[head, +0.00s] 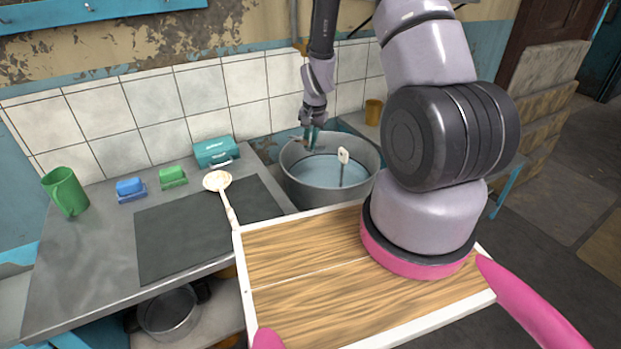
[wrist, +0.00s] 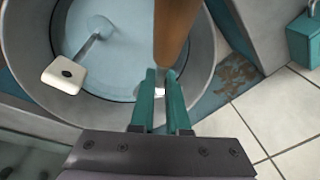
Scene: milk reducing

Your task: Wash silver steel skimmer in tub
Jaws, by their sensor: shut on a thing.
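My gripper (head: 311,135) is over the back rim of the tub, pointing down. In the wrist view its teal fingers (wrist: 160,92) are shut on a long brown handle-like thing (wrist: 176,35) that runs over the tub to the top edge. Its other end is out of view, so I cannot tell whether it is the skimmer. The round grey metal tub (head: 290,187) holds bluish water. A utensil with a white, holed handle end (head: 343,156) stands tilted in it; its grey shaft enters the water and its head is unclear. The white end also shows in the wrist view (wrist: 63,76).
A pale ladle-like utensil (head: 217,181) lies on the counter. Near it are a teal box (head: 216,152), green and blue blocks (head: 131,187) and a green mug (head: 66,191). A brown cup (head: 373,112) stands behind the tub. The tiled wall is close behind.

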